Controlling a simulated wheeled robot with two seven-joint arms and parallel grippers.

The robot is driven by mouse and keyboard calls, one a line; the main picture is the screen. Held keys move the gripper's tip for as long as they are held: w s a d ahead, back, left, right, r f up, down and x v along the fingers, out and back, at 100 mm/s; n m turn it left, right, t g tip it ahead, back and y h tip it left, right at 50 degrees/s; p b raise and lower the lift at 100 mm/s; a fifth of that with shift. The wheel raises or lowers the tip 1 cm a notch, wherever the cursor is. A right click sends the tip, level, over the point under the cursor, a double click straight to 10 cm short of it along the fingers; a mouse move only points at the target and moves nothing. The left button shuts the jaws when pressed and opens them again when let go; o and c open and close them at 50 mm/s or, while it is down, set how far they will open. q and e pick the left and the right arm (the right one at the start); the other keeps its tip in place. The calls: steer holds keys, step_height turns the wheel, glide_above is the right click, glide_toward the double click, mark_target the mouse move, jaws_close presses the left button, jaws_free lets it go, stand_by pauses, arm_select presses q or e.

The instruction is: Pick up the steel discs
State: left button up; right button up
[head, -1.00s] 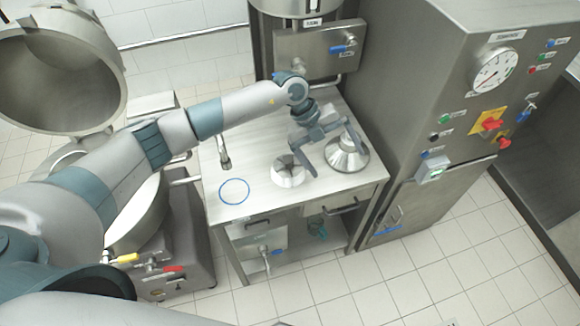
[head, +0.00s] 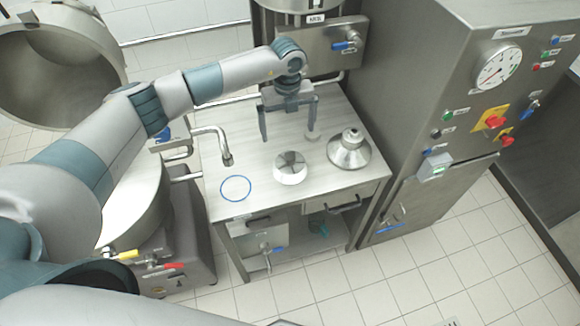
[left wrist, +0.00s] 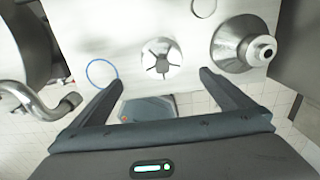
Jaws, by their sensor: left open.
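A round steel disc with dark radial slots (head: 290,170) lies on the steel table in the head view. A wider, cone-shaped steel disc with a knob on top (head: 349,154) stands to its right. My left gripper (head: 287,134) is open and empty, its fingers pointing down behind the slotted disc. In the left wrist view, the slotted disc (left wrist: 161,58) shows between and beyond the open fingertips (left wrist: 160,80), and the knobbed one (left wrist: 238,44) is to the right. I see no contact with either. My right gripper is out of view.
The table (head: 262,150) carries a blue ring mark (head: 235,188) at its left front and a small pale round piece (head: 312,135) at the back. A bent steel spout (head: 226,157) hangs over its left side. A tall control cabinet (head: 430,110) bounds the right.

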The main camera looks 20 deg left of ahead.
mark_target(290, 155)
arm_select(q)
step_height(290, 155, down, 10)
steer(key=b, duration=0.5)
steer(key=shift+f, duration=0.2)
steer(key=shift+s+d+f+b, duration=0.15)
steer(key=shift+f+b, duration=0.4)
steer(key=shift+f, duration=0.35)
steer(key=shift+d+f+b, duration=0.15)
steer(key=shift+f+b, duration=0.4)
steer(key=shift+f, duration=0.3)
steer(key=shift+s+d+f+b, duration=0.15)
steer(key=shift+f+b, duration=0.4)
steer(key=shift+f, duration=0.35)
steer(key=shift+w, duration=0.1)
steer(key=shift+r, duration=0.15)
steer(key=c, duration=1.6)
steer(key=shift+w+r, duration=0.1)
